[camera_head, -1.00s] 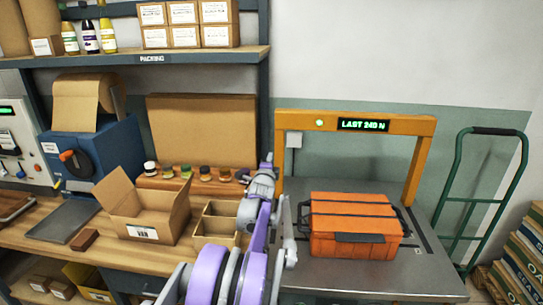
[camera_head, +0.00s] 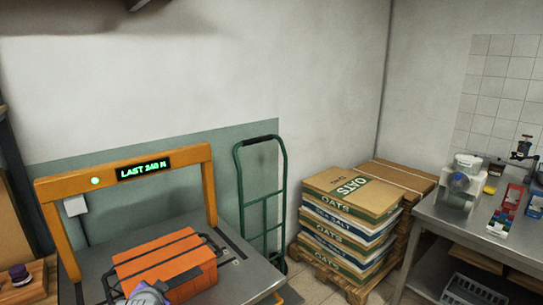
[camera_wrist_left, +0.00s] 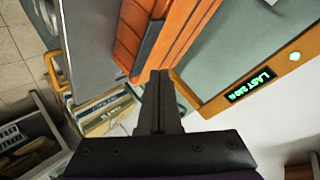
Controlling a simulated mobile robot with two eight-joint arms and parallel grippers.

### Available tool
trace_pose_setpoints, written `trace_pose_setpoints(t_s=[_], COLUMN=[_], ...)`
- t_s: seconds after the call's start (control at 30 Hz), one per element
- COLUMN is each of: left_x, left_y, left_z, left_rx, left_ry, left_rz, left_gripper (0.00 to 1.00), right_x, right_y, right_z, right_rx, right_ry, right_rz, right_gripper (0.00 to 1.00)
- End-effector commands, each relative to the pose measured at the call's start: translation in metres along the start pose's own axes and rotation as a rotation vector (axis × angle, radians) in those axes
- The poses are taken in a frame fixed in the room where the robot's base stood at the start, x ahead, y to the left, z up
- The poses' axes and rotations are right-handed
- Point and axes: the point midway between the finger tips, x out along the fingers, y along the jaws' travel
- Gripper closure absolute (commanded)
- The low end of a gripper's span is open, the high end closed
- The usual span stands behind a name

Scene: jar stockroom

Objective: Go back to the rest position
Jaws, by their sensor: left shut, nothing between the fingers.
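My left gripper (camera_wrist_left: 161,76) shows in the left wrist view with its two dark fingers together and nothing between them. Its fingertips appear close to the orange case (camera_wrist_left: 178,28) in the picture; I cannot tell whether they touch it. In the head view, a grey and purple part of my arm shows at the bottom, in front of the orange case (camera_head: 168,266). The gripper's fingers cannot be made out there. My right gripper is in neither view.
The case sits on a grey platform under an orange frame (camera_head: 125,170) with a lit display. A green hand truck (camera_head: 262,200) stands beside it. Stacked sacks (camera_head: 350,215) rest on a pallet. A metal bench (camera_head: 470,235) is at the right. Some floor shows between sacks and platform.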

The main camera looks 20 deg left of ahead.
Motion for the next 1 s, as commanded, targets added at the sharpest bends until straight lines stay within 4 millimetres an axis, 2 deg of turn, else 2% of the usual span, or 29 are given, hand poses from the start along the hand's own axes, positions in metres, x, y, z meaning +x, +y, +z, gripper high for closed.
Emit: trace_pose_setpoints(t_s=[0.03,0.2,0.3,0.4,0.5,0.6,1.0], left_x=[-0.022,-0.091,-0.129,-0.157,-0.174,-0.181,-0.182], left_y=[0.037,0.144,0.192,0.226,0.245,0.253,0.254], left_z=[-0.004,0.015,0.036,0.058,0.074,0.081,0.083], left_rx=[-0.047,-0.209,-0.279,-0.328,-0.356,-0.370,-0.373], left_ry=[-0.007,-0.102,-0.178,-0.249,-0.299,-0.324,-0.329], left_rz=[0.077,0.305,0.409,0.479,0.517,0.532,0.533], left_gripper=[1.00,1.00,1.00,1.00,1.00,1.00,1.00], right_x=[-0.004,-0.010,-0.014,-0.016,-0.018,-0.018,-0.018], right_y=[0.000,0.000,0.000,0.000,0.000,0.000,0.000], right_z=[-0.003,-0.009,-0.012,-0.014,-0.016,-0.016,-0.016], right_rx=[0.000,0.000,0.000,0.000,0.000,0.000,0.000], right_ry=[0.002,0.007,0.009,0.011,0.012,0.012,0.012], right_rz=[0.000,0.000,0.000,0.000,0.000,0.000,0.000], right_gripper=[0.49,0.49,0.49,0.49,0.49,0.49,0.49])
